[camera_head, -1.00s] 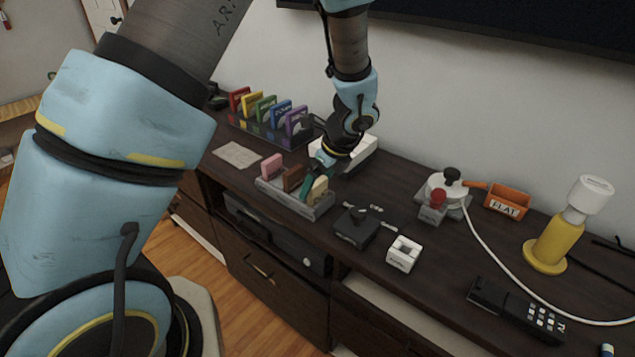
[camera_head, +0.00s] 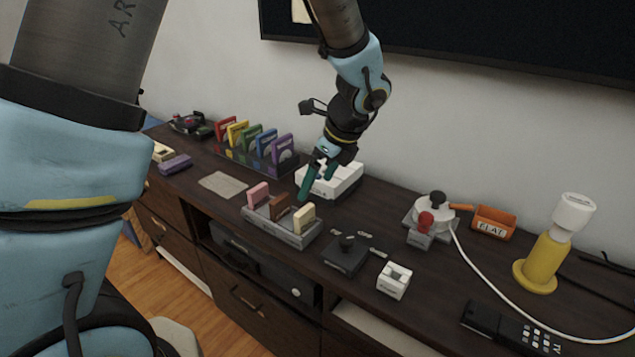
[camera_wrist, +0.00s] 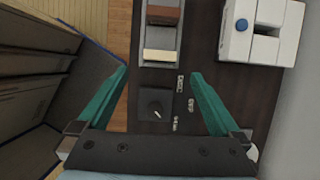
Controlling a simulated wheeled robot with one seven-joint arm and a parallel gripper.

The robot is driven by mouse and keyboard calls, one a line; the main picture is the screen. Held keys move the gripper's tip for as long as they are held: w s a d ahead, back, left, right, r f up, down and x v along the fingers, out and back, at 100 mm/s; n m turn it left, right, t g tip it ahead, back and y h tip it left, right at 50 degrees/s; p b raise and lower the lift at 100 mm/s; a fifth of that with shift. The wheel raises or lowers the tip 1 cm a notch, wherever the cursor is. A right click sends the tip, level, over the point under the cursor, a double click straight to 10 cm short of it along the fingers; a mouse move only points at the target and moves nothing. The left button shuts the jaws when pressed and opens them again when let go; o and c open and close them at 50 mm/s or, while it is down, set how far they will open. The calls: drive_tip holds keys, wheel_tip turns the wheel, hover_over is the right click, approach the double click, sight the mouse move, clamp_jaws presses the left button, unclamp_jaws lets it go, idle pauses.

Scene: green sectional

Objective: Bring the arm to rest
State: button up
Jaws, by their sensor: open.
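My gripper (camera_head: 311,180) has teal fingers and hangs above the cabinet top, over the back of the grey slotted rack and in front of the white box. In the wrist view my gripper (camera_wrist: 160,85) is open, its fingers wide apart with nothing between them. The grey rack (camera_head: 283,232) holds a pink, a brown and a cream block upright.
The white box (camera_head: 345,178) stands close behind my gripper. A rack of coloured cases (camera_head: 262,165) is to the left. A white switch block (camera_head: 394,280), red-knobbed device (camera_head: 425,222), orange tray (camera_head: 493,226), yellow lamp (camera_head: 545,258) and remote (camera_head: 505,330) are to the right. The wall and dark screen (camera_head: 480,40) are behind.

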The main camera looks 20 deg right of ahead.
drive_tip(key=a+r+n+g+h, duration=0.2)
drive_tip(key=a+n, duration=2.7)
drive_tip(key=a, duration=0.3)
drive_tip(key=shift+s+r, duration=0.2)
